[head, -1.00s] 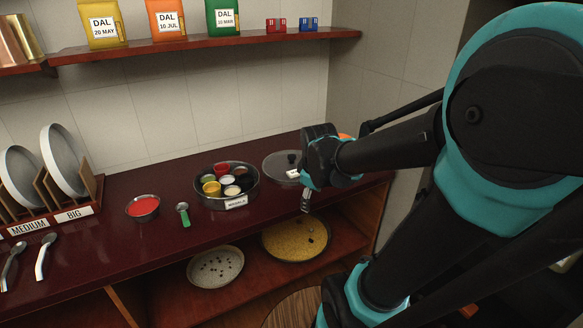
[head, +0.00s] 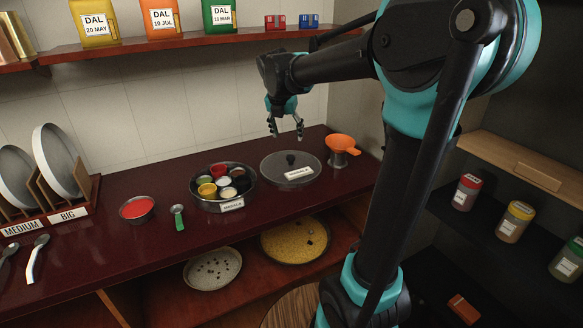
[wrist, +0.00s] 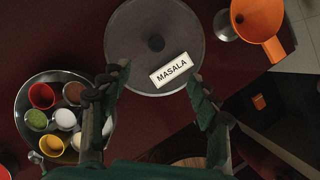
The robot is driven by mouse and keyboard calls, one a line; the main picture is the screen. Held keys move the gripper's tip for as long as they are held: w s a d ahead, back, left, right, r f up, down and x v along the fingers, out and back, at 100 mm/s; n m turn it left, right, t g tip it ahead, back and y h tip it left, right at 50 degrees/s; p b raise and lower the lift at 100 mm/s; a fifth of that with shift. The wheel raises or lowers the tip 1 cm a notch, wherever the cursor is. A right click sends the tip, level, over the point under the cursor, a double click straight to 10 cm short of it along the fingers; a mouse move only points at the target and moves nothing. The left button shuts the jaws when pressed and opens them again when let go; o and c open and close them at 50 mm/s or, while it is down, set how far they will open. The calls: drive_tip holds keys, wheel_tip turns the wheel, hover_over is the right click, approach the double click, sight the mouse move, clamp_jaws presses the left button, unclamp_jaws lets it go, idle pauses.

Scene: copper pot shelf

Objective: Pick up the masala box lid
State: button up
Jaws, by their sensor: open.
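The masala box lid (head: 273,167) is a round grey disc with a dark central knob (head: 290,159) and a white MASALA label. It lies flat on the dark red counter, and shows in the wrist view (wrist: 130,50) at the top centre. The round masala box (head: 216,203), holding several small coloured cups, stands just left of the lid. It also shows in the wrist view (wrist: 22,105). My gripper (head: 286,135) is open and empty, pointing down above the lid and apart from it. In the wrist view its fingers (wrist: 157,82) are spread wide, with the knob beyond them.
An orange funnel (head: 342,142) on a metal cup stands right of the lid. An upper shelf (head: 190,45) holds DAL packets. Spice jars (head: 515,222) stand on a side shelf at right.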

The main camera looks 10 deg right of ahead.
approach(290, 157)
drive_tip(key=x, duration=0.5)
drive_tip(key=shift+s+d, duration=0.35)
drive_tip(key=shift+s, duration=0.05)
drive_tip(key=shift+w+a+x, duration=0.15)
drive_tip(key=shift+x, duration=1.2)
drive_tip(key=shift+w+a+x, duration=0.15)
drive_tip(key=shift+a+x, duration=0.05)
drive_tip(key=shift+x, duration=1.1)
drive_tip(key=shift+s, duration=0.1)
clamp_jaws()
